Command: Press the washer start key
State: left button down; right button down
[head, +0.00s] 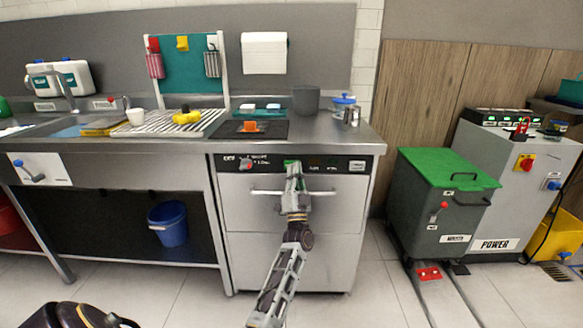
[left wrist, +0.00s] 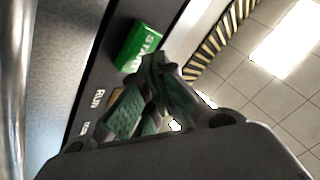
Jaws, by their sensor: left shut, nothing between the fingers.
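The washer (head: 245,210) is a steel front-loading unit under the right end of the counter, with a black control panel (head: 330,164) along its top. The green start key (head: 288,161) shows just above my left gripper in the head view, partly covered. In the left wrist view the green key (left wrist: 138,46) reads START. My left gripper (head: 293,170) is shut and empty, its tips at the panel. In the left wrist view the closed fingertips (left wrist: 156,62) overlap the key's edge; I cannot tell whether they touch it. My right gripper is not in view.
A horizontal handle (head: 265,192) crosses the washer front behind my left gripper. A red knob (head: 246,164) sits on the panel's left part. A grey bin with a green lid (head: 450,168) stands to the right. The floor before the washer is clear.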

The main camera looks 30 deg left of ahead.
pick_arm(q)
jog(key=shift+w+a, duration=0.1)
jog(key=shift+w, duration=0.05)
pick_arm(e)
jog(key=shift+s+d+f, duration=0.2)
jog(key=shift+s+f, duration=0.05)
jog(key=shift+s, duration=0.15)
pick_arm(q)
jog(key=shift+w, duration=0.1)
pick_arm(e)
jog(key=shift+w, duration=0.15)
pick_arm(q)
jog(key=shift+w+a, duration=0.1)
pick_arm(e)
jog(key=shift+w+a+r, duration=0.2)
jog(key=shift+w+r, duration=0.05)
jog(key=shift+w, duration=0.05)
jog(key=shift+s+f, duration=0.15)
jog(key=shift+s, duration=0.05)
pick_arm(q)
jog(key=shift+s+d+p, duration=0.45)
jog(key=shift+s+p, duration=0.3)
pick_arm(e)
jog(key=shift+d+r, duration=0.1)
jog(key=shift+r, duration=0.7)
pick_arm(q)
jog(key=shift+s, duration=0.1)
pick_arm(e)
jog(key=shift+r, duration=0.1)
